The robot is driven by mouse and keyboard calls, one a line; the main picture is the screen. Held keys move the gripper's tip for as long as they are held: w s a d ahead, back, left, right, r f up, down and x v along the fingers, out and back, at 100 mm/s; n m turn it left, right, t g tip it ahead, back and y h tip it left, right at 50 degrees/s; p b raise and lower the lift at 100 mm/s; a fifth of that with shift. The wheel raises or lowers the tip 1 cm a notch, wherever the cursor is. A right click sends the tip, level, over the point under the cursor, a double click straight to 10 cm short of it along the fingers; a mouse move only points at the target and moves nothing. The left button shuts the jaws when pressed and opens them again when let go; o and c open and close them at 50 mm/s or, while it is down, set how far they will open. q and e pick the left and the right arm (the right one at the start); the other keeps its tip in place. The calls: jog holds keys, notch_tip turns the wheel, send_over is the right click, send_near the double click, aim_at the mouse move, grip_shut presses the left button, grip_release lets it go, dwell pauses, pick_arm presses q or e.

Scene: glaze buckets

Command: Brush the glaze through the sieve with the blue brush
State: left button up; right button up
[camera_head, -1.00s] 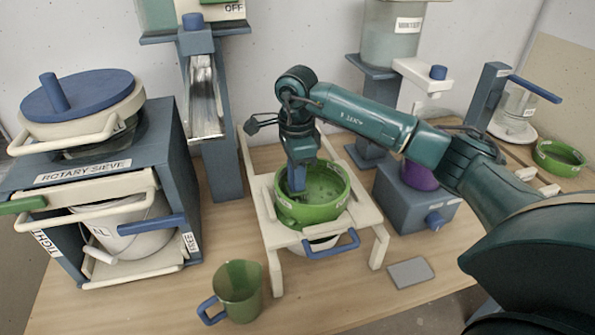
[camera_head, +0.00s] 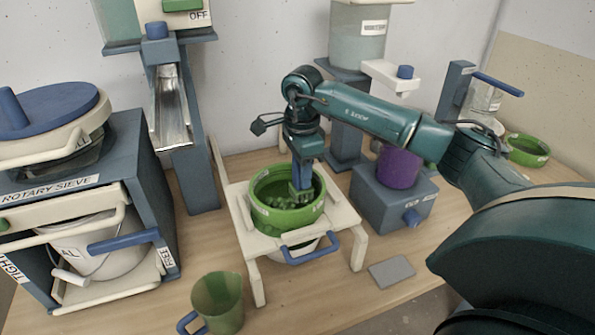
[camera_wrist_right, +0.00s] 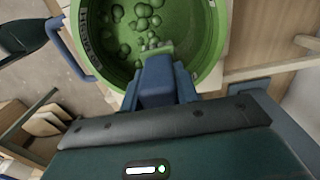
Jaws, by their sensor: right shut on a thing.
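The green sieve (camera_head: 262,215) is a round bowl on a cream stand (camera_head: 352,219). Several round green glaze lumps (camera_wrist_right: 147,20) lie inside it and show in both current views. My right gripper (camera_head: 302,188) points down into the sieve, near its right inner side. It is shut on the blue brush (camera_wrist_right: 158,82), whose blue body shows between the fingers in the wrist view. A pale green end shows beyond it, close to the sieve floor; I cannot tell whether it touches. A white bucket under the sieve is mostly hidden. My left gripper is not in view.
A blue handle (camera_head: 312,248) sticks out at the stand's front. A green jug (camera_head: 218,303) stands front left. The rotary sieve cabinet (camera_head: 150,165) is at left. A blue-grey block (camera_head: 388,205) with a purple pot stands right. A grey slab (camera_head: 391,271) lies front right.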

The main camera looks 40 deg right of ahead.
aim_at(283, 206)
jog(key=shift+s+f, duration=0.1)
jog(key=shift+f, duration=0.15)
jog(key=shift+a, duration=0.7)
jog(key=shift+a+p, duration=0.4)
jog(key=shift+a, duration=2.55)
jog(key=shift+s+d, duration=0.15)
jog(key=shift+d, duration=0.8)
jog(key=shift+s+d+b, duration=0.2)
jog(key=shift+d, duration=0.65)
jog(key=shift+s+d+b, duration=0.2)
jog(key=shift+d+b, duration=0.05)
jog(key=shift+d, duration=0.65)
jog(key=shift+s+d+b, duration=0.2)
jog(key=shift+d, duration=0.65)
jog(key=shift+a, duration=0.1)
